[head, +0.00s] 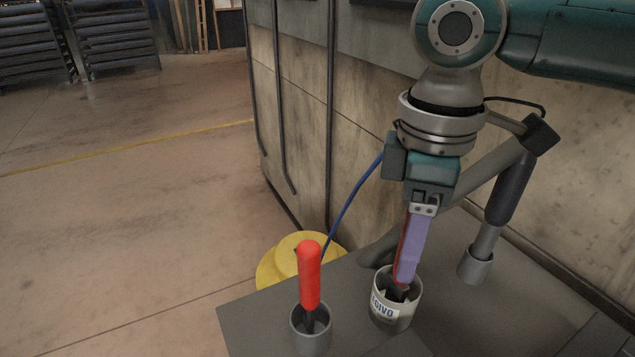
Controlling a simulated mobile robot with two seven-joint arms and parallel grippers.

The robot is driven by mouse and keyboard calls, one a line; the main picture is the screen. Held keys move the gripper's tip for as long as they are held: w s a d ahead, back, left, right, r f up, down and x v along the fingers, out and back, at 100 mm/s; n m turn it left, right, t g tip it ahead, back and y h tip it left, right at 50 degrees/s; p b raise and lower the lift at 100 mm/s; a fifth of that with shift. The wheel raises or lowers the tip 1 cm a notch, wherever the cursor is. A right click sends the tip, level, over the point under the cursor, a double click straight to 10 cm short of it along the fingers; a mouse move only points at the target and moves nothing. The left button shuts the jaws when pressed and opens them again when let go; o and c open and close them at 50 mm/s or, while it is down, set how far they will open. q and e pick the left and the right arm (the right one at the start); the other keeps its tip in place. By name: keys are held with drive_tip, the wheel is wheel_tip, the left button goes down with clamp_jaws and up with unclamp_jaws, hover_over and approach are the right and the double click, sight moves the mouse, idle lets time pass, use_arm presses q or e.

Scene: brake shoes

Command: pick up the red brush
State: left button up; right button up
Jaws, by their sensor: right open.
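My right gripper (406,272) points down from the upper right, with its purple finger at the mouth of a white can (390,312) with printed lettering. A thin red strip, probably the red brush (402,246), shows along the left edge of the purple finger. The finger hides most of it, and a dark part sits below it inside the can. The jaws are open; whether they touch the red piece I cannot tell. My left gripper is not in view.
A tool with a thick red handle (309,272) stands upright in a grey cup (311,338) to the left. A black-handled tool (508,188) leans in a grey holder (474,265) to the right. The grey tabletop (255,317) is bare at its left end. Yellow round objects (270,270) lie beyond its edge.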

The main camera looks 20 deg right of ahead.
clamp_jaws()
idle(0.3)
drive_tip(key=shift+r, duration=0.1)
idle(0.4)
wheel_tip(320, 180, up, 20)
drive_tip(key=p, duration=0.3)
drive_tip(key=c, duration=0.6)
unclamp_jaws()
drive_tip(key=shift+c, duration=0.2)
clamp_jaws()
